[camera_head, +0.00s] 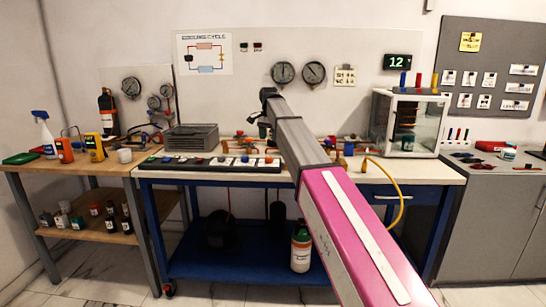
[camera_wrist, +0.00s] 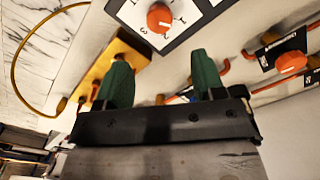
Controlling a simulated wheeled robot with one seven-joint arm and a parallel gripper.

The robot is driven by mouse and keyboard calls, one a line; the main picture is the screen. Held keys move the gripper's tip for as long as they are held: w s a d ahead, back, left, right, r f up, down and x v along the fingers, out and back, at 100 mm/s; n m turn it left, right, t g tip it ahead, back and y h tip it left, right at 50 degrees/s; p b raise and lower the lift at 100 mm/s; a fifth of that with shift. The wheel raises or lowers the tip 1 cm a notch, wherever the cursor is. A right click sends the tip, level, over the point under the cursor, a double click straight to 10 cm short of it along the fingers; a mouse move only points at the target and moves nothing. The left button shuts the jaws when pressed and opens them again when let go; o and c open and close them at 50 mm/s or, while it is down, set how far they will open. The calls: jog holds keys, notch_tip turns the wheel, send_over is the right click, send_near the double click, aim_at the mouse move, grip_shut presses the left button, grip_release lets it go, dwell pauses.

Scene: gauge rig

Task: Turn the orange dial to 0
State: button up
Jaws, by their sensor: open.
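The orange dial (camera_wrist: 159,17) shows at the top of the wrist view, on a white plate with a dark edge. The figures 1, 2 and 3 can be made out around it, but the top of the plate is cut off. Its setting is too small to read surely. My gripper (camera_wrist: 161,76) has its two green fingers spread apart with nothing between them. In the wrist picture the fingertips lie below the dial and apart from it. In the head view my arm reaches over the bench, and I cannot make out the dial there.
A second orange knob (camera_wrist: 291,62) sits beside a black label at the right of the wrist view, near copper pipes. A yellow block (camera_wrist: 112,65) lies by the left finger. In the head view a grey box (camera_head: 190,137) and a clear-fronted cabinet (camera_head: 408,123) stand on the bench (camera_head: 440,172).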

aim_at(269, 157)
notch_tip(269, 157, down, 10)
jog(key=shift+r, duration=0.2)
jog(key=c, duration=0.9)
